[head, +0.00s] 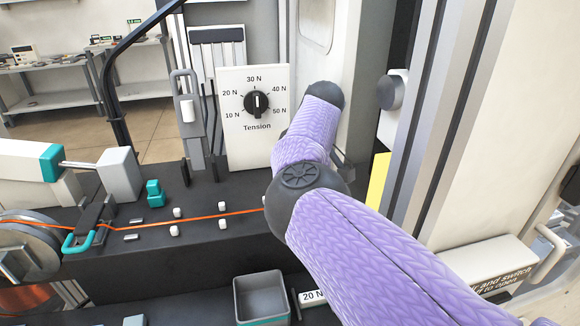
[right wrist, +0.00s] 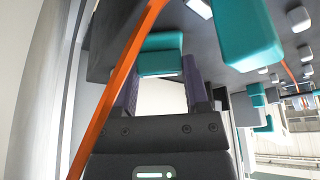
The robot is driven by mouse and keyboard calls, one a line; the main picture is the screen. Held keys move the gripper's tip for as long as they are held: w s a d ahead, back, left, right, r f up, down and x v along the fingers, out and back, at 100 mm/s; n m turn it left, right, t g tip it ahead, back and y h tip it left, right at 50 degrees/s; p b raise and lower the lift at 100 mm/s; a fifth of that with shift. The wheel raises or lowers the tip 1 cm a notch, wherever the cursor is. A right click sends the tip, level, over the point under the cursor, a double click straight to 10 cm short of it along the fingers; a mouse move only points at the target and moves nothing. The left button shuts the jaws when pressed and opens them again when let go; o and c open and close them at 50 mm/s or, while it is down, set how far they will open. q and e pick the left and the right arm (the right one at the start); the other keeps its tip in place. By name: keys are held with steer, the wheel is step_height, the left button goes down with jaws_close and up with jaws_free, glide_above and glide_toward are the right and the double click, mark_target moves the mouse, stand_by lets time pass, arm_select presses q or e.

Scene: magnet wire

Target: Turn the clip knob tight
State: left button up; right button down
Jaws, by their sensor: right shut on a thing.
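In the right wrist view, my right gripper (right wrist: 160,78) has its two dark fingers on either side of a teal block-like part (right wrist: 161,42), which looks like the clip knob, and is shut on it. The orange wire (right wrist: 115,85) runs diagonally past the gripper's left side, close to the camera. In the head view, the orange wire (head: 200,219) runs along the dark deck between small white posts and disappears behind my purple right arm. That arm hides the right gripper and the clip there. My left gripper is not in view.
A Tension panel (head: 238,140) with a black dial (head: 257,103) pointing near 30 N stands behind the deck. Another teal block (right wrist: 248,35) is close to the right of the gripper. A grey bin (head: 262,300) sits in front. A spool (head: 25,250) is at left.

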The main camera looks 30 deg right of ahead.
stand_by(0.4)
steer(key=shift+c, duration=0.4)
jaws_free()
step_height(320, 180, up, 10)
steer(key=p, duration=0.1)
steer(key=shift+p, duration=0.4)
